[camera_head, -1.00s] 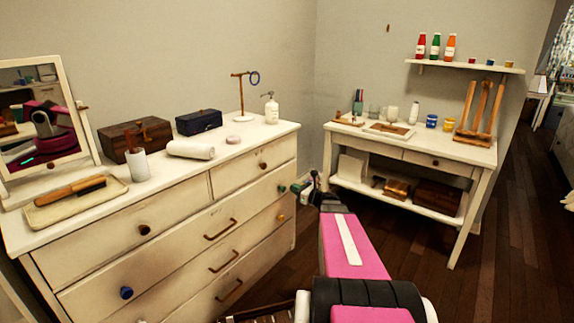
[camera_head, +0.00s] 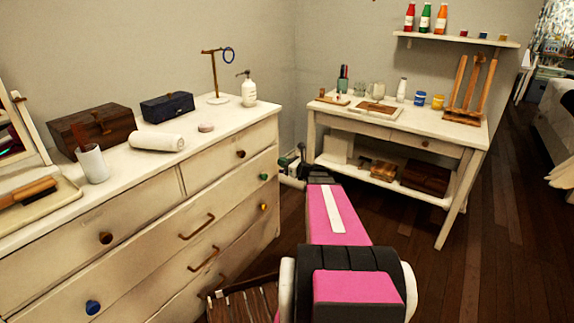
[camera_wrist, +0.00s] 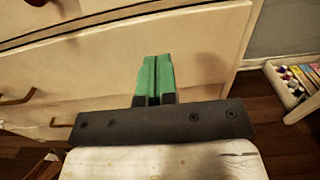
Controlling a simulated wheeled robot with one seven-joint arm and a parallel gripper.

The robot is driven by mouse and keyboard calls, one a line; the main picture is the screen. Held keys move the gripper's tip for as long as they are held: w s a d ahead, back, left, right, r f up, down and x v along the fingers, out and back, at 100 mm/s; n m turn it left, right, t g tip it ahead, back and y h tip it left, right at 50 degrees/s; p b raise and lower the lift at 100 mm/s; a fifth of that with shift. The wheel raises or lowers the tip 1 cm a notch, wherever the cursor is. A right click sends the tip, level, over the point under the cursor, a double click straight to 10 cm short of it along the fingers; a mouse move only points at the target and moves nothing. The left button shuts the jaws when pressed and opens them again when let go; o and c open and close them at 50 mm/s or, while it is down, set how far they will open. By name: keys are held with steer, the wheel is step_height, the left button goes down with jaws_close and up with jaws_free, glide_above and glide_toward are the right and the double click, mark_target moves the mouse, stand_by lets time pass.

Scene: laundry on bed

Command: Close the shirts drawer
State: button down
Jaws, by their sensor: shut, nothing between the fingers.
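A white dresser (camera_head: 150,228) stands at the left in the head view, with several drawer fronts bearing brown, blue, green and yellow knobs and brown handles. No label shows which is the shirts drawer. The dresser fronts look nearly flush; a small gap is hard to judge. My gripper (camera_wrist: 152,82) has green fingertips shut together and empty. In the wrist view it is over a pale drawer front (camera_wrist: 75,92), near the dresser's right end; contact cannot be told. A dark seam runs above that front, and a brown handle shows at the left. In the head view my arm largely hides the gripper.
A white desk (camera_head: 390,121) with jars and an easel stands at the back right. A slatted brown object (camera_head: 243,303) lies low by the dresser. Boxes, a rolled towel (camera_head: 157,141) and a bottle (camera_head: 248,92) stand on the dresser. Wooden floor is clear at the right.

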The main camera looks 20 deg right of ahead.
mark_target(263, 155)
steer(key=x, duration=0.9)
steer(key=shift+x, duration=1.1)
